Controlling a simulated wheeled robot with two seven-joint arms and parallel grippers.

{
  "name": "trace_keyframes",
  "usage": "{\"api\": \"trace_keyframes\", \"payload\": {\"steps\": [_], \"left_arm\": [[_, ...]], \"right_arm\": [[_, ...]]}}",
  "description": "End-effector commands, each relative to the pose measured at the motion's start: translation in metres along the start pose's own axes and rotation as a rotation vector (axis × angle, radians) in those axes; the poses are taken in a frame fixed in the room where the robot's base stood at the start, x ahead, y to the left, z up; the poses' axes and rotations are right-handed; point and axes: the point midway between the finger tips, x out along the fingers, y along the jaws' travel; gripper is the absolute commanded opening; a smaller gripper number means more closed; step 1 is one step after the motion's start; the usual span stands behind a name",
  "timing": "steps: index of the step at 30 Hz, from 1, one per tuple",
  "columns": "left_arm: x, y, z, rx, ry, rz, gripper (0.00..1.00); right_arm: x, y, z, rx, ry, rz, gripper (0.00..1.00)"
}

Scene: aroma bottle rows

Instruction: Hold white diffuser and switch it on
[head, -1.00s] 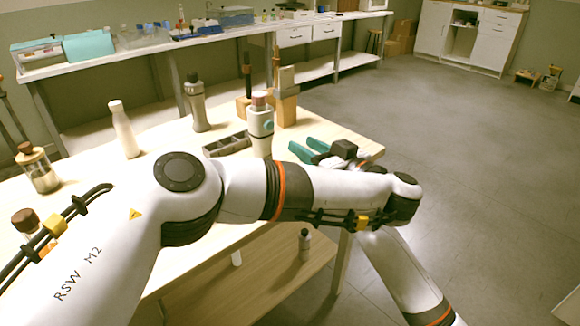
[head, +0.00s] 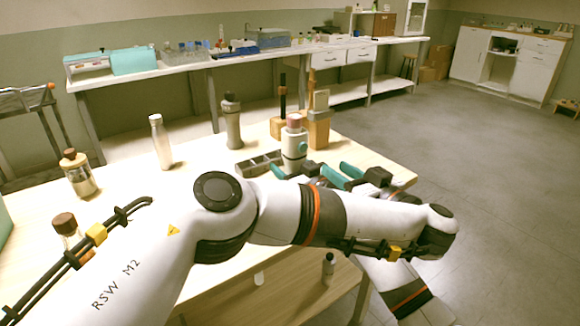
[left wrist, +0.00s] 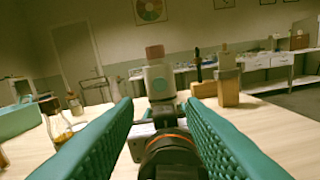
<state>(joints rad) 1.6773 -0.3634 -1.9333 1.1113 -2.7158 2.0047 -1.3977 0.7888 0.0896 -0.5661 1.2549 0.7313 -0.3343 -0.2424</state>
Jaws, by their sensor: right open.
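The white diffuser (head: 293,150) stands upright on the table, with a pinkish-brown cap and a round teal button on its right side. In the left wrist view the diffuser (left wrist: 160,78) is beyond my left fingertips, its button facing me. My left gripper (head: 342,175) is to the right of the diffuser, open and empty, with teal fingers wide apart. My right gripper (head: 280,173) shows only partly at the diffuser's lower front, open; my left arm hides most of it. I cannot tell whether it touches the diffuser.
The wooden table (head: 205,160) has bare room between the bottles.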

Motion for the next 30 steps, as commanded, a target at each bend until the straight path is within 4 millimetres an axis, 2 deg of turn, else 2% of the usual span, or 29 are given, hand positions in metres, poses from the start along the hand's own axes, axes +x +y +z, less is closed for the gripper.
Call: {"api": "trace_keyframes", "payload": {"steps": [8,18,24,30], "left_arm": [[-0.0001,0.0000,0.0000,0.000,0.000,0.000,0.36],[-0.0001,0.0000,0.0000,0.000,0.000,0.000,0.35],[-0.0001,0.0000,0.0000,0.000,0.000,0.000,0.02],[0.0000,0.0000,0.0000,0.000,0.000,0.000,0.00]], "right_arm": [[0.0014,0.0004,0.0001,0.000,0.000,0.001,0.64],[0.0012,0.0002,-0.0002,0.000,0.000,0.000,0.11],[0.0011,0.0001,-0.0003,0.000,0.001,0.000,0.11],[0.0011,0.0001,-0.0004,0.000,0.001,0.000,0.11]]}}
